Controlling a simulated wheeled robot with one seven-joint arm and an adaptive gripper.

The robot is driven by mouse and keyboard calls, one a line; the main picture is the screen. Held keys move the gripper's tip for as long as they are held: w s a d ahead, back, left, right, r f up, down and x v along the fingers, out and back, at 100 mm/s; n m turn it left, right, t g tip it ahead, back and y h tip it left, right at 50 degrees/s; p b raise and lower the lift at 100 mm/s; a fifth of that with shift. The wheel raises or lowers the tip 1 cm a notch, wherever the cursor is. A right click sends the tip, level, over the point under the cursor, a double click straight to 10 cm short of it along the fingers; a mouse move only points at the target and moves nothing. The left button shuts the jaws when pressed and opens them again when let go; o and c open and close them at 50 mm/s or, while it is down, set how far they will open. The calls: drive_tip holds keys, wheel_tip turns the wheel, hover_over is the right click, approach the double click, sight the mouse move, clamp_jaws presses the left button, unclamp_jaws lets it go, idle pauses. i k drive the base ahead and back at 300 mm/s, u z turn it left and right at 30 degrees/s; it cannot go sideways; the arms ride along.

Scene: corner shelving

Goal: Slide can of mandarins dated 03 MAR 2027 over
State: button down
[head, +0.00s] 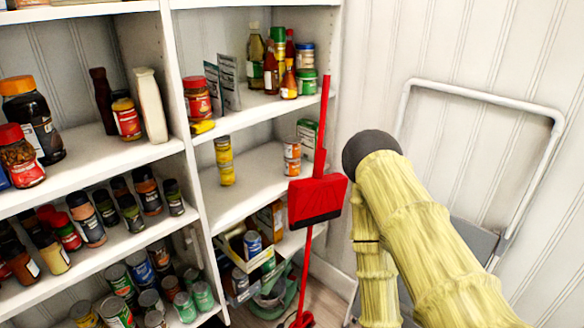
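No label or date is readable at this size, so I cannot tell which can is the mandarins dated 03 MAR 2027. Two small orange-and-white cans (292,157) stand stacked on the middle shelf (255,178) of the right-hand unit, near its right end. Two yellow containers (224,160) stand stacked toward the left of that shelf. More cans (150,300) crowd the low left shelf, and a few sit in a box (238,270) low on the right. My arm comes in from the lower right; I cannot make out my gripper's fingers.
A red long-handled broom or dustpan (316,195) stands in front of the right shelves, partly covering them. A white-framed folding step (480,90) leans on the right wall.

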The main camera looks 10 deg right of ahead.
sight(291, 169)
drive_tip(key=z, duration=2.45)
drive_tip(key=k, duration=0.25)
drive_tip(key=u, duration=3)
drive_tip(key=i, duration=0.5)
drive_tip(key=z, duration=0.1)
